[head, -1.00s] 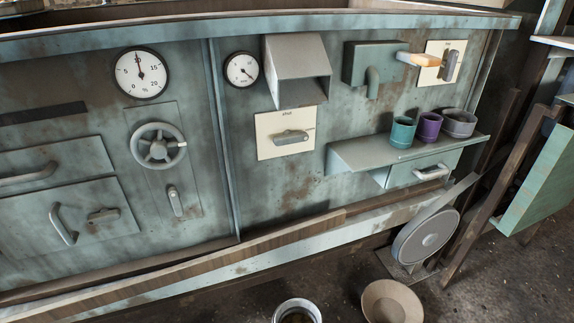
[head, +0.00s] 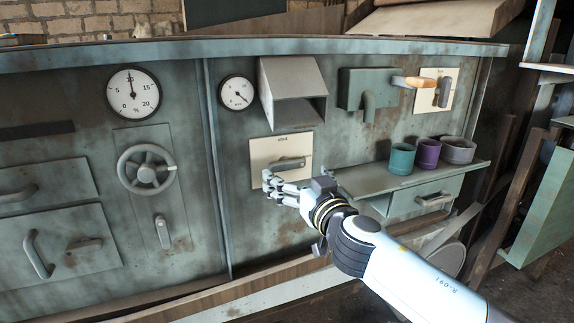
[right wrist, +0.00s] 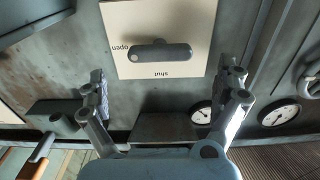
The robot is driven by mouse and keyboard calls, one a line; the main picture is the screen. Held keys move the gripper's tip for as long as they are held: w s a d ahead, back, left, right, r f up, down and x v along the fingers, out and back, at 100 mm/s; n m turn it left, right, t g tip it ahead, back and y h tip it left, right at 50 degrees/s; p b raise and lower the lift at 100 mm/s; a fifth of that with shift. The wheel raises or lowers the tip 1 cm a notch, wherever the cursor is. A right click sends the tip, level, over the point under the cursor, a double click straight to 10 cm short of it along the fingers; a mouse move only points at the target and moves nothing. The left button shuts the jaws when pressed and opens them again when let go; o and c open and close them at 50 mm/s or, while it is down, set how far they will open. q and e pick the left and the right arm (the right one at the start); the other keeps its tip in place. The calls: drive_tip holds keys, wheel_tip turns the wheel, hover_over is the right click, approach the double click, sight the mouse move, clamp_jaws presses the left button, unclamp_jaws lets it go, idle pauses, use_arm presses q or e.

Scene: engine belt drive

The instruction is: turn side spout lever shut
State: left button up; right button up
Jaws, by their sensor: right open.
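A grey lever (head: 288,163) lies roughly level on a cream plate (head: 262,152) under the hooded chute (head: 293,80). In the right wrist view, which is upside down, the lever (right wrist: 162,53) lies level, its round end towards the word "open"; "shut" is on another edge. Another grey lever (head: 443,92) stands near upright on a cream plate (head: 426,98) beside the green spout box (head: 366,90); its lettering is too small to read. My right gripper (head: 274,184) is open and empty, just below the first lever, with its fingers (right wrist: 166,82) spread apart. My left gripper is out of view.
A shelf (head: 365,182) with a teal cup (head: 401,158), a purple cup (head: 428,153) and a grey cup (head: 458,150) stands right of my gripper. A handwheel (head: 147,169) and a gauge (head: 134,92) are on the left panel.

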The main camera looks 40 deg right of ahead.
sight(288, 167)
drive_tip(key=x, duration=0.6)
drive_tip(key=shift+w, duration=0.2)
drive_tip(key=c, duration=1.1)
